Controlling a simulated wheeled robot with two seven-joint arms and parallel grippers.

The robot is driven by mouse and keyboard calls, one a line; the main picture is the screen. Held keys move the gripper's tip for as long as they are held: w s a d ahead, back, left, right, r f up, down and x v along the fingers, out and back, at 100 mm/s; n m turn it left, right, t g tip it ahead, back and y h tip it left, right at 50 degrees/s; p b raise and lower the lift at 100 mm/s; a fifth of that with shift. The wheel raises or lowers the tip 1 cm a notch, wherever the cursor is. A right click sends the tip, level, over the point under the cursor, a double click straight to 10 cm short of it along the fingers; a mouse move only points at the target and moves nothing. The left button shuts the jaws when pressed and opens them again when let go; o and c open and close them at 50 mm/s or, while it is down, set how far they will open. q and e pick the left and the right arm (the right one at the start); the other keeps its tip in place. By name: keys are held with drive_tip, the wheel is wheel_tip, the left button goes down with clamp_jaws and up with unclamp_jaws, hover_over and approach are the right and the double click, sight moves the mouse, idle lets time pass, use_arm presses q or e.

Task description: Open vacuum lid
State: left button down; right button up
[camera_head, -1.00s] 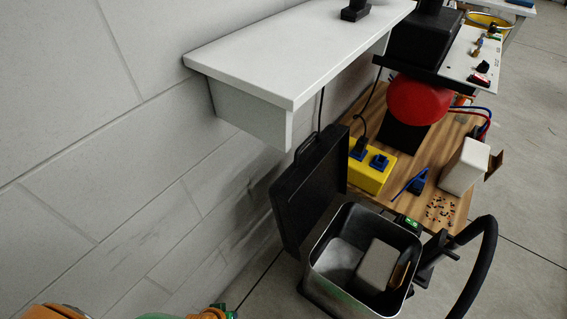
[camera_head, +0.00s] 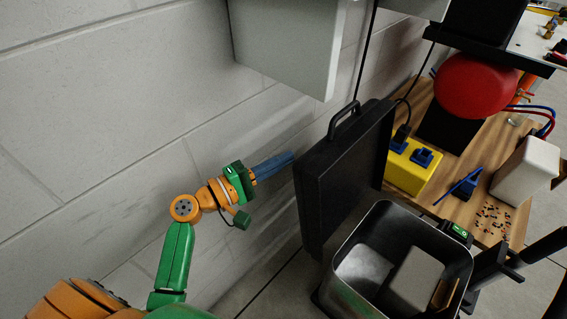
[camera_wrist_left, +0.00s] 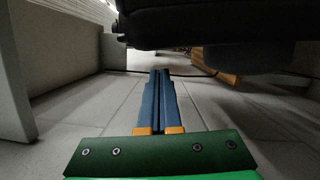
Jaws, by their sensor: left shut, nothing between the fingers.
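The vacuum's black lid (camera_head: 345,180) stands upright, swung open on the left side of the metal vacuum bin (camera_head: 345,290). A handle (camera_head: 344,121) shows on the lid's top edge. The bin's inside is exposed, with a pale block (camera_head: 412,280) in it. My left gripper (camera_head: 291,157) is shut and empty, just left of the lid, its blue fingers pointing at the lid's outer side. In the left wrist view the shut fingers (camera_wrist_left: 160,75) point ahead over the floor, under a large dark shape that looks like the lid. My right gripper is not in view.
A white wall (camera_head: 90,110) runs along the left, with a pale shelf (camera_head: 290,45) above. A wooden bench (camera_head: 455,215) behind the bin carries a yellow socket box (camera_head: 405,172) and a red round object (camera_head: 475,85).

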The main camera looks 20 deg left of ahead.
sight(326, 150)
use_arm(q)
drive_tip(key=x, duration=0.7)
drive_tip(key=shift+f, duration=0.1)
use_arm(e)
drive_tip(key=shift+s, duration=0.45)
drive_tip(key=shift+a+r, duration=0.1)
use_arm(q)
drive_tip(key=shift+s+d+r+p, duration=0.1)
drive_tip(key=shift+d+r+p, duration=0.1)
drive_tip(key=shift+r+p, duration=0.15)
drive_tip(key=shift+m, duration=0.9)
drive_tip(key=d+p, duration=0.1)
drive_tip(key=s+d+r+p, duration=0.1)
drive_tip(key=d+p, duration=0.1)
drive_tip(key=shift+s+d+r, duration=0.2)
drive_tip(key=shift+d+r, duration=0.2)
drive_tip(key=shift+s+d, duration=0.15)
drive_tip(key=shift+d, duration=0.3)
drive_tip(key=shift+f, duration=0.1)
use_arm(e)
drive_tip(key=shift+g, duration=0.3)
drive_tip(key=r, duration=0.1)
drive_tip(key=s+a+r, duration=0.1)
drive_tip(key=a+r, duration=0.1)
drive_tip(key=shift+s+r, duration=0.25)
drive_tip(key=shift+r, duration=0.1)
use_arm(q)
drive_tip(key=shift+s+f, duration=0.1)
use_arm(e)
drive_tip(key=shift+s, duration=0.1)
